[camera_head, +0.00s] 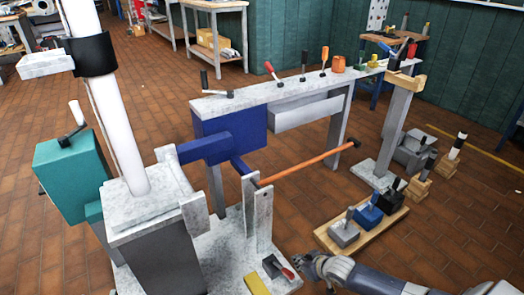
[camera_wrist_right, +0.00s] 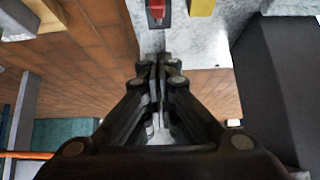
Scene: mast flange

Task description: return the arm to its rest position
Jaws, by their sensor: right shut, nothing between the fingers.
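My right arm (camera_head: 370,280) comes in at the bottom right of the head view. Its gripper (camera_head: 308,262) is near the front edge of the grey base plate (camera_head: 225,255), beside a red-handled tool on a dark block (camera_head: 280,267). In the right wrist view the gripper (camera_wrist_right: 157,65) is shut and its fingers meet with nothing between them. The red handle (camera_wrist_right: 158,8) shows beyond the fingertips at the top, apart from them. My left gripper is not in view.
A white mast (camera_head: 110,100) stands on a grey pedestal (camera_head: 158,250) at left. A yellow block (camera_head: 257,285) lies on the plate. An orange rod (camera_head: 310,165) extends right. A wooden board (camera_head: 365,225) with several levered blocks lies near my right arm. Tiled floor is open at far right.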

